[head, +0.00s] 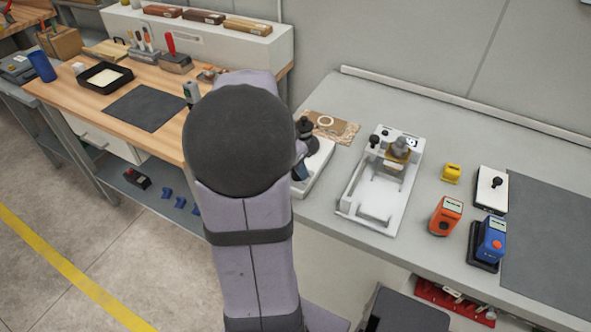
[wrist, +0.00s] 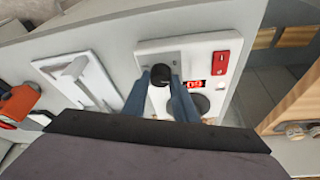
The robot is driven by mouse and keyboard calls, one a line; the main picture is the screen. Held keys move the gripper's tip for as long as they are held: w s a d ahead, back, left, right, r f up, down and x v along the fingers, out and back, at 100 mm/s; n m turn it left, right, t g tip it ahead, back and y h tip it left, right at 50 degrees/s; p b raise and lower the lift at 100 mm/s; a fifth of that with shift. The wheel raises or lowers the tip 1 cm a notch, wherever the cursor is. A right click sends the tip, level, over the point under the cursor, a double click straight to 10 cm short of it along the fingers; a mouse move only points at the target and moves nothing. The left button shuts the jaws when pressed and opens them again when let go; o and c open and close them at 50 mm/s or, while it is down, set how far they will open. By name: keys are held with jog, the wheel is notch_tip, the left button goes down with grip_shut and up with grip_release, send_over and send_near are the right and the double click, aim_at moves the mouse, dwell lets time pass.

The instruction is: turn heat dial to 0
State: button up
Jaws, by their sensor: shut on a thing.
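The heat dial, a black round knob (wrist: 159,75), stands on the white top of a machine (wrist: 222,47) in the wrist view. My gripper (wrist: 160,80) is shut on the knob, with one blue-grey finger on each side of it. A small display with red digits (wrist: 193,85) sits right of the knob; its digits are too small to read surely. A red rocker switch (wrist: 220,62) is beside it. In the head view my arm hides much of the machine (head: 322,160), and the dial cannot be made out clearly.
A second white machine (head: 350,200) stands to the right on the grey bench. An orange device (head: 446,215), a blue device (head: 491,240) and a yellow block (head: 451,173) lie further right. A wooden bench (head: 75,95) is at the left.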

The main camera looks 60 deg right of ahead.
jog(key=n+t+p, duration=0.1)
jog(key=n, duration=0.1)
jog(key=n+p, duration=0.1)
jog(key=n, duration=0.1)
jog(key=shift+s+r+t, duration=0.2)
jog(key=shift+t, duration=0.2)
jog(key=n+t+p, duration=0.1)
jog(key=n+p, duration=0.2)
jog(key=shift+f+n+p, duration=0.2)
jog(key=shift+n+p, duration=0.4)
jog(key=shift+n, duration=0.1)
jog(key=o, duration=1)
jog(key=shift+r, duration=0.1)
jog(key=shift+b+v, duration=0.55)
jog(key=shift+v, duration=3.05)
jog(key=shift+s, duration=0.15)
